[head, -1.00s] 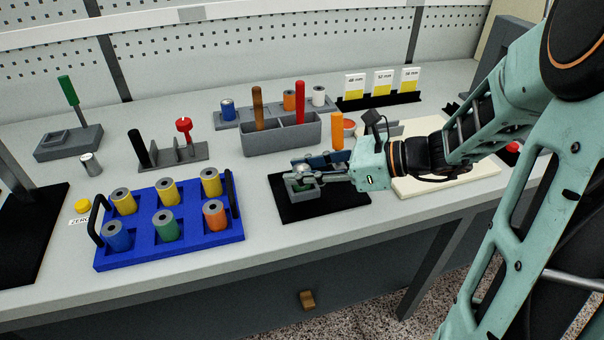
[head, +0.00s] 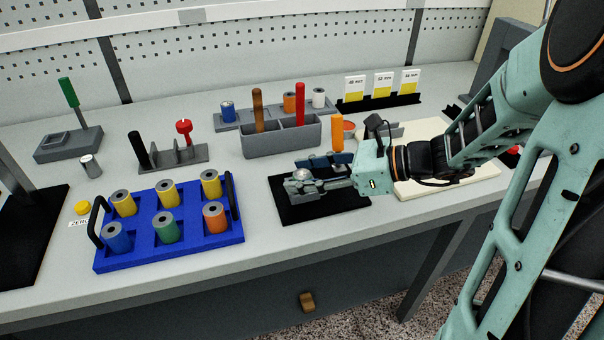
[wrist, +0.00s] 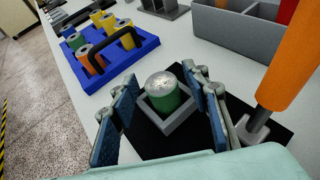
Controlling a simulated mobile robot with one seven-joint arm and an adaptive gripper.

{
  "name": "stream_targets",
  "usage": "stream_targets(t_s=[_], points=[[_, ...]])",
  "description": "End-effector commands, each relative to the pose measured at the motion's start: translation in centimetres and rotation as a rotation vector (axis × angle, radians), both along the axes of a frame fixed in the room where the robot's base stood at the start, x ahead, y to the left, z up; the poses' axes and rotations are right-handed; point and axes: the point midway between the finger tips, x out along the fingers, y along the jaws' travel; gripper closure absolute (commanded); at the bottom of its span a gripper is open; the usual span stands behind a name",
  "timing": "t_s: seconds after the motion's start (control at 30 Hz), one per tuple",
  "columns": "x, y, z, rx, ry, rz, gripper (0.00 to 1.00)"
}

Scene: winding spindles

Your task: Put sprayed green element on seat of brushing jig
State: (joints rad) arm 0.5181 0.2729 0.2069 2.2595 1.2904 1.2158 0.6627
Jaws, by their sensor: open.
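The green element (wrist: 164,98) has a speckled silvery top and stands upright inside the square grey seat (wrist: 172,128) of the jig, in the wrist view. Its lower end is hidden by the seat walls. The seat rests on a black mat (head: 337,203). My gripper (wrist: 164,110) is open, with one blue-padded finger on each side of the element and seat. Gaps show between the pads and the element. In the head view my gripper (head: 312,186) is low over the mat and hides most of the seat; the element's silvery top (head: 302,174) shows.
An orange-handled tool (wrist: 285,62) stands close to the right finger. A blue tray (head: 240,236) with several coloured spools is to the left. A grey bin (head: 283,139) with upright handles stands behind. Bare table lies between tray and mat.

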Motion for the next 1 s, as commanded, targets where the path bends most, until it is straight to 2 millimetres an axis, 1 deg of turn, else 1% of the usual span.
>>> stream_targets(t_s=[0.3, 0.5, 0.6, 0.7, 1.0], points=[[-1.7, -5.9, 2.7, -0.001, -0.001, -0.007, 0.57], [-2.7, -8.9, 3.9, 0.000, -0.001, -0.005, 0.57], [-3.0, -9.7, 4.2, -0.001, 0.000, -0.003, 0.57], [-3.2, -10.1, 4.4, 0.001, 0.000, -0.002, 0.57], [-3.2, -10.2, 4.4, 0.000, 0.001, -0.001, 0.57]])
